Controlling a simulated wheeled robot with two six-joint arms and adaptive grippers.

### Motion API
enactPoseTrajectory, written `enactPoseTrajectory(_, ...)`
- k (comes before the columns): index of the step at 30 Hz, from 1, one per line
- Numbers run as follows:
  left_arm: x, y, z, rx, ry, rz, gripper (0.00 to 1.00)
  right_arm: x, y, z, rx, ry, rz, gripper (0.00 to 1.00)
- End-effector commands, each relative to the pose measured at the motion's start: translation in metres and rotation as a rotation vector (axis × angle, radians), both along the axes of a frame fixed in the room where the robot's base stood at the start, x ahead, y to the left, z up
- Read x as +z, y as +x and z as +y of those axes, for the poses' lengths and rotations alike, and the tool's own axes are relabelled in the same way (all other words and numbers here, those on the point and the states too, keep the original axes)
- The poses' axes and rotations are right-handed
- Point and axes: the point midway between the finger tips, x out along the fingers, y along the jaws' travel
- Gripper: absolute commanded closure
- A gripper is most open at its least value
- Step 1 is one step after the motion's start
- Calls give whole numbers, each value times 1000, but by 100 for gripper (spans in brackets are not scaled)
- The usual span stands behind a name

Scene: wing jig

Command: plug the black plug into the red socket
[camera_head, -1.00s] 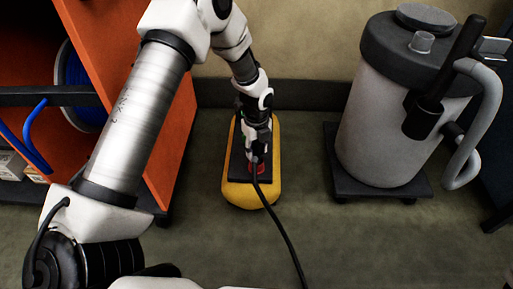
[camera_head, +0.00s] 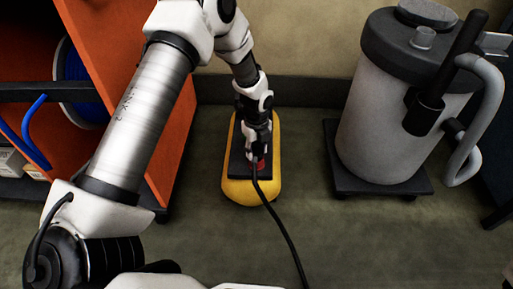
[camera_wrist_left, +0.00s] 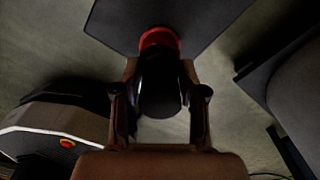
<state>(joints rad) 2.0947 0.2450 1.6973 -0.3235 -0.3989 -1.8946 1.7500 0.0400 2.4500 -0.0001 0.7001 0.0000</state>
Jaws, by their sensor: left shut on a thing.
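The yellow unit (camera_head: 234,190) stands on the floor at the middle of the head view, with a dark panel on its top. The red socket (camera_head: 261,164) on it is partly hidden by my left gripper (camera_head: 256,156). In the left wrist view the red socket (camera_wrist_left: 159,37) shows as a red ring on the dark panel. The black plug (camera_wrist_left: 160,88) sits between the fingers, and my left gripper is shut on it. The plug's far end meets the red ring in the picture; how deep it sits is hidden. My right gripper is out of view.
The plug's black cable (camera_head: 283,236) runs down across the floor. A grey canister (camera_head: 385,125) with a hose stands on a dark wheeled base at the right. An orange shelf (camera_head: 173,140) with a blue cable reel stands at the left. Floor around the yellow unit is clear.

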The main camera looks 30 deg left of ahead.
Motion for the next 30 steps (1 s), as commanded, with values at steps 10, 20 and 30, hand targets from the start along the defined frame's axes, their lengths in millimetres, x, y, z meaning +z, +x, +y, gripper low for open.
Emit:
enactPoseTrajectory(10,-2,0,0,0,0,0,30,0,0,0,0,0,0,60)
enactPoseTrajectory(20,-1,0,0,0,0,0,29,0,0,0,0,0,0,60)
enactPoseTrajectory(30,66,1,0,0,0,-5,29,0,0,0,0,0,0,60)
